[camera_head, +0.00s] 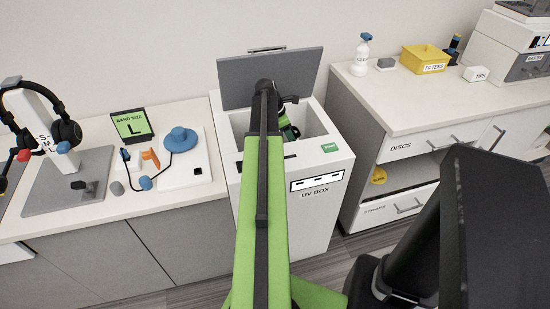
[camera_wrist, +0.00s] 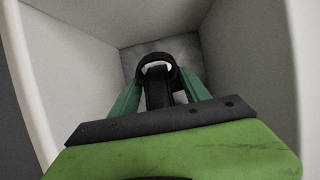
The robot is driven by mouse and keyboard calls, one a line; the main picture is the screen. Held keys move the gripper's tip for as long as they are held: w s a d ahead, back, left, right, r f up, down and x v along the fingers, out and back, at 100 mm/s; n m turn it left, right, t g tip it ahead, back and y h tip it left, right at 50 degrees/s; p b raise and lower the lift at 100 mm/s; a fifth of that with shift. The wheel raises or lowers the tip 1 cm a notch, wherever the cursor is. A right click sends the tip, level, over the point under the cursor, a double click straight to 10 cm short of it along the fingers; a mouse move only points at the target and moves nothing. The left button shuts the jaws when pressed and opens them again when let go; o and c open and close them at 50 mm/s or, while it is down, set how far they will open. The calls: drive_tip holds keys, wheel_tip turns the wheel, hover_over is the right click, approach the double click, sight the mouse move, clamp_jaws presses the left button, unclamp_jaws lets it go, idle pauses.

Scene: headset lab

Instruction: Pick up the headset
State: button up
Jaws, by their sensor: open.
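A black headset (camera_head: 67,130) hangs over a white post on a grey base at the left in the head view. A blue piece and a red piece show by it. My gripper (camera_head: 290,132) is down inside the open UV box (camera_head: 316,190), well right of that headset, and is partly hidden by my arm. In the wrist view my gripper (camera_wrist: 158,84) is open, its teal fingers pointing toward the box floor. A dark rounded object (camera_wrist: 157,62) with a ring-like end and a pale middle shows between the fingers. I cannot tell whether it is a headset or is touched.
The box's grey lid (camera_head: 270,78) stands open behind my arm, and its walls surround the gripper closely. A green size sign (camera_head: 131,124) and a blue dome-shaped part (camera_head: 179,139) are on the left counter. A yellow filters bin (camera_head: 424,58) is at the right.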

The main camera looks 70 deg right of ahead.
drive_tip(key=shift+r, duration=0.1)
clamp_jaws()
idle(1.2)
